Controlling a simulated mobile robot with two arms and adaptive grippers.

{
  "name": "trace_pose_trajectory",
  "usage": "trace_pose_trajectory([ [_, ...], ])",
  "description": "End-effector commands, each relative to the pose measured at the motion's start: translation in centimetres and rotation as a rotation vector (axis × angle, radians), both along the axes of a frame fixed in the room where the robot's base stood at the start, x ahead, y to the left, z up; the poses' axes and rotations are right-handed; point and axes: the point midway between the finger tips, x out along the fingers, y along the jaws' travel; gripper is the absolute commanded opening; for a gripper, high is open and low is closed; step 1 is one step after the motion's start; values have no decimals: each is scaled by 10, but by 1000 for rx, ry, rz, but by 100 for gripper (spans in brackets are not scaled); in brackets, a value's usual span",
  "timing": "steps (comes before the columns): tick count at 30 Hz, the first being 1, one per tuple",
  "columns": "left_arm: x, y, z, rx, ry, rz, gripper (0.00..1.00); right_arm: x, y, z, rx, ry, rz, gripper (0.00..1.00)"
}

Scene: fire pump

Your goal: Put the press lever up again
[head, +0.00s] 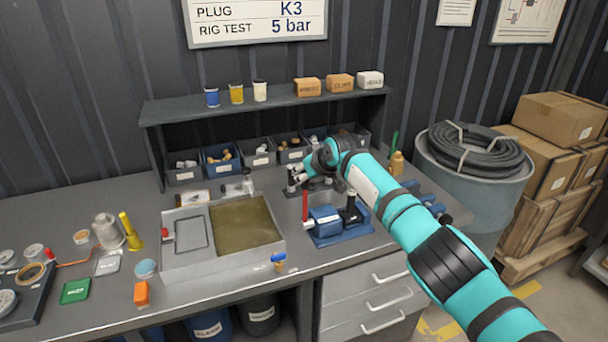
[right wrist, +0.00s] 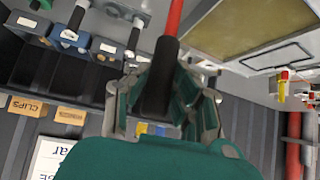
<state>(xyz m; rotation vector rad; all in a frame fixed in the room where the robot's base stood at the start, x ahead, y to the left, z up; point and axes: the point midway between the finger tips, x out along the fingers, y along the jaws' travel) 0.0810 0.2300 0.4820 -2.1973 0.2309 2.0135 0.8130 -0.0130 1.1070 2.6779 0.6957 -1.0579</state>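The press lever (head: 305,206) is a red bar that stands roughly upright at the left side of the blue press (head: 326,222) on the bench. In the right wrist view the red part of the lever (right wrist: 174,18) runs to the top edge, and its black grip (right wrist: 158,88) lies between the fingers. My right gripper (head: 298,180) is at the lever's upper end in the head view. Its fingers (right wrist: 160,95) lie close on both sides of the black grip; I cannot tell whether they press on it. My left gripper is not in view.
A grey tray (head: 177,272) with an olive panel stands left of the press. Small parts bins (head: 222,158) line the back under a shelf (head: 270,98) with jars and boxes. A hose coil (head: 468,150) on a drum is at the right.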

Motion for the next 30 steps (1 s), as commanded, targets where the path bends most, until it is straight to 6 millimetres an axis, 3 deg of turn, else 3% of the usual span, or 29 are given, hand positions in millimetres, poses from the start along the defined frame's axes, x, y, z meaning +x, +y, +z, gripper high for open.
trace_pose_trajectory([
  [1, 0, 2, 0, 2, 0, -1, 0, 1, -3, 0, -5, -3, -2, 27],
  [6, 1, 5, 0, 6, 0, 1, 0, 1, -2, 0, -2, -1, -2, 47],
  [20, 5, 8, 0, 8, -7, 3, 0, -6, -4, 7, 2, 0, 1, 47],
  [30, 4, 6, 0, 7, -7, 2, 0, -39, -25, 42, -1, -4, -2, 47],
])
